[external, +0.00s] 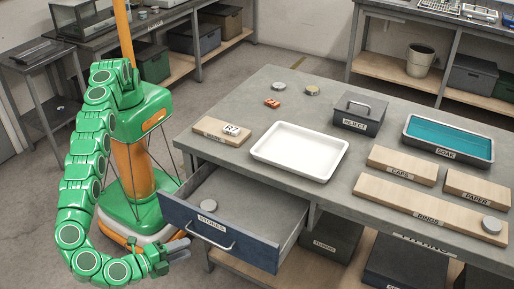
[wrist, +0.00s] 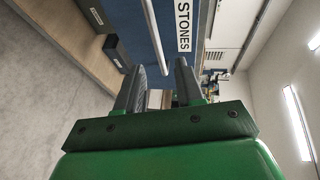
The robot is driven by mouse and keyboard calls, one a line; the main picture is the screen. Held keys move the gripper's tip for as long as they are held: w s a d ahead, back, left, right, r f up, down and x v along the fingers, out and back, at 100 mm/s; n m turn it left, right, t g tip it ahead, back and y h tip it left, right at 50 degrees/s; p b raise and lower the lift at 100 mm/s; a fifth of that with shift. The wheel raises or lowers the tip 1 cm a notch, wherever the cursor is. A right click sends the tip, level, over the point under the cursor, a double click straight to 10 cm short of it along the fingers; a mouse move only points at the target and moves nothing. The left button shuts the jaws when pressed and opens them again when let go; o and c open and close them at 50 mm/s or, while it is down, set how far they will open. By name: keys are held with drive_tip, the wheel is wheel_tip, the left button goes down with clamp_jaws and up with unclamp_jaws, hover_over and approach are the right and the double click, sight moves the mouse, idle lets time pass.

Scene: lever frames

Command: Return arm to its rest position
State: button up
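My green arm hangs down at the left in the external view and curves toward the front of the drawer. My gripper (external: 177,249) is just in front of and below the drawer handle. In the wrist view my gripper (wrist: 160,80) has its two dark fingers apart with a gap between them, and nothing is visibly held.
The grey workbench (external: 365,150) holds a white tray (external: 299,151), a teal SOAK tray (external: 449,139), a REJECT box (external: 359,114) and wooden label blocks (external: 403,165). Boxes stand on the shelf below. Open floor (external: 225,95) lies behind my base.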

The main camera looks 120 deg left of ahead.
drive_tip(key=w+a+r+g+h, duration=0.1)
drive_tip(key=w+a+r+g, duration=0.1)
drive_tip(key=a+r, duration=0.5)
drive_tip(key=w+a+r+g+h, duration=0.1)
drive_tip(key=w+a+r+g, duration=0.15)
drive_tip(key=a+r, duration=0.5)
drive_tip(key=s+a+r+g+h, duration=0.1)
drive_tip(key=s+a+r+h, duration=0.1)
drive_tip(key=s+a+r, duration=0.55)
drive_tip(key=s+a+r+g+h, duration=0.2)
drive_tip(key=a+r, duration=0.3)
drive_tip(key=a, duration=0.5)
drive_tip(key=s+a+r+n+g+h, duration=0.1)
drive_tip(key=s+a+r+h, duration=0.15)
drive_tip(key=s+a, duration=0.45)
drive_tip(key=s+a+r+n+h, duration=0.1)
drive_tip(key=s+a+r, duration=0.25)
drive_tip(key=s, duration=0.75)
drive_tip(key=s+f+n+h, duration=0.1)
drive_tip(key=s+h, duration=0.4)
drive_tip(key=s, duration=1.8)
drive_tip(key=shift+d+f+n, duration=0.25)
drive_tip(key=shift+d+n, duration=0.15)
